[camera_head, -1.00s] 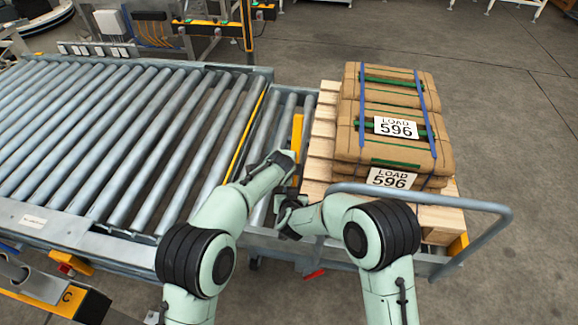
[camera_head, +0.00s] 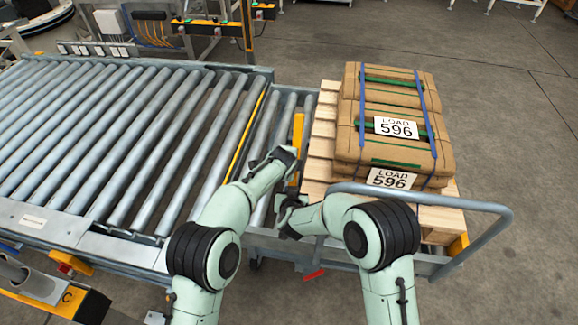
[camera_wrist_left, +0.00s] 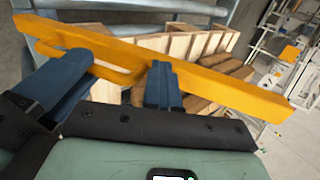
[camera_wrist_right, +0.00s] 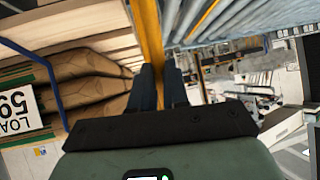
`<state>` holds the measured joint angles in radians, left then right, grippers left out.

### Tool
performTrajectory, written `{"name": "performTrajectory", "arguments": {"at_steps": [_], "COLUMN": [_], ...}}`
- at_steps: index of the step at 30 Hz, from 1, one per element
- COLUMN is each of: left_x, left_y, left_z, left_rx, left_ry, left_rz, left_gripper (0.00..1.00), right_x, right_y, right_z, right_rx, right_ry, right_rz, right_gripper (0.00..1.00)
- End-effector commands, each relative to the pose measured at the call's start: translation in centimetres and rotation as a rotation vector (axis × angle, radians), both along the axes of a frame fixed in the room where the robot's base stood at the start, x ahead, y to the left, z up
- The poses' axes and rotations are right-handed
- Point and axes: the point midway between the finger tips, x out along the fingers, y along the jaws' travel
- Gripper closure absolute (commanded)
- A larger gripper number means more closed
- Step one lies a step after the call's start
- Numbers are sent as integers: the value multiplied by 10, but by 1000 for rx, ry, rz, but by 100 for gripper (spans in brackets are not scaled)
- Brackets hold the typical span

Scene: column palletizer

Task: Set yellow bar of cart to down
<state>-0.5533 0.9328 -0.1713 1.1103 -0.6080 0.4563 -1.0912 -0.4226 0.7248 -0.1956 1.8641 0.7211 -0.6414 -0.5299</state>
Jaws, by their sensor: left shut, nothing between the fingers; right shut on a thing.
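The cart's yellow bar (camera_head: 297,140) stands along the cart's edge, between its rollers and the loaded pallet. It crosses the left wrist view (camera_wrist_left: 190,75) slantwise, with a curved yellow handle (camera_wrist_left: 118,73) on it. My left gripper (camera_head: 291,154) is at the bar's middle; in its wrist view the fingers (camera_wrist_left: 115,75) lie close to the bar and handle, holding nothing. My right gripper (camera_head: 281,205) is at the bar's near end. In its wrist view the fingers (camera_wrist_right: 160,75) are shut on the bar (camera_wrist_right: 149,35). The exact contact is partly hidden.
A wooden pallet (camera_head: 322,130) with strapped brown sacks (camera_head: 395,150) labelled LOAD 596 stands on the cart, right of the bar. A grey push rail (camera_head: 480,207) curves around the near right. A roller conveyor (camera_head: 110,140) fills the left. Floor at the right is clear.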

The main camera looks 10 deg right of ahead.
Motion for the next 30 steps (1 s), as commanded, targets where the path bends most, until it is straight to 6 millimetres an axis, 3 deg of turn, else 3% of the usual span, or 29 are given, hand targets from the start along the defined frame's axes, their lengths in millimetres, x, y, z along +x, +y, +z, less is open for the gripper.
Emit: {"name": "performTrajectory", "arguments": {"at_steps": [1,2,3,4,16,30], "left_x": [1,1,1,1,0,0], "left_y": [2,2,2,2,1,1], "left_z": [-2,-2,-2,-2,-1,-1], "left_rx": [2,2,2,2,1,1], "left_ry": [-2,-2,-2,-2,0,0], "left_rz": [2,2,2,2,1,1], "left_gripper": [100,100,100,100,100,100], "right_x": [-4,-4,-4,-4,-9,-85], "right_y": [5,5,5,4,3,9], "right_z": [-3,-3,-2,-2,5,57], "right_rx": [1,0,1,0,2,3], "right_ry": [11,12,11,10,4,5], "right_rz": [12,13,12,12,7,10], "right_gripper": [100,76,63,60,60,60]}}
